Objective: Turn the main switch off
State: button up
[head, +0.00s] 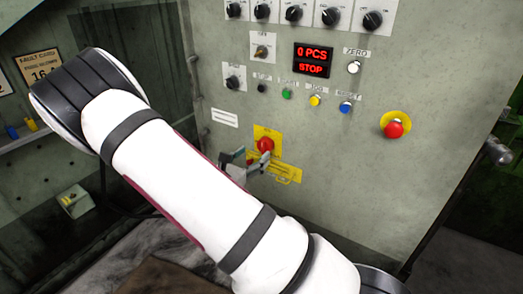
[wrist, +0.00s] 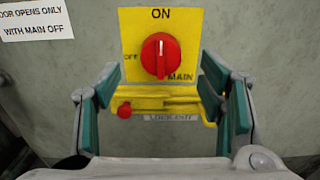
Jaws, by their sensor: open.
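The main switch (wrist: 160,57) is a round red knob on a yellow plate (wrist: 131,32) marked ON at the top, OFF at the left and MAIN at the lower right. Its white mark points up toward ON. In the head view the red knob (head: 265,145) shows low on the grey panel, just past my arm. My gripper (wrist: 165,92) is open, with a finger on each side of the lower plate and the knob between and beyond them. It appears apart from the knob. In the head view my gripper (head: 248,162) is partly hidden behind my arm.
A yellow bracket with a small red knob (wrist: 124,111) sits below the switch. A sign (wrist: 35,20) is at the upper left. The panel also has a red emergency button (head: 394,129), a display reading STOP (head: 312,60) and several dials and buttons.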

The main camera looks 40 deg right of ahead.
aim_at(262, 147)
jog(key=shift+b+x, duration=0.6)
jog(key=shift+x, duration=2.4)
jog(key=shift+s, duration=0.1)
jog(key=c, duration=1.1)
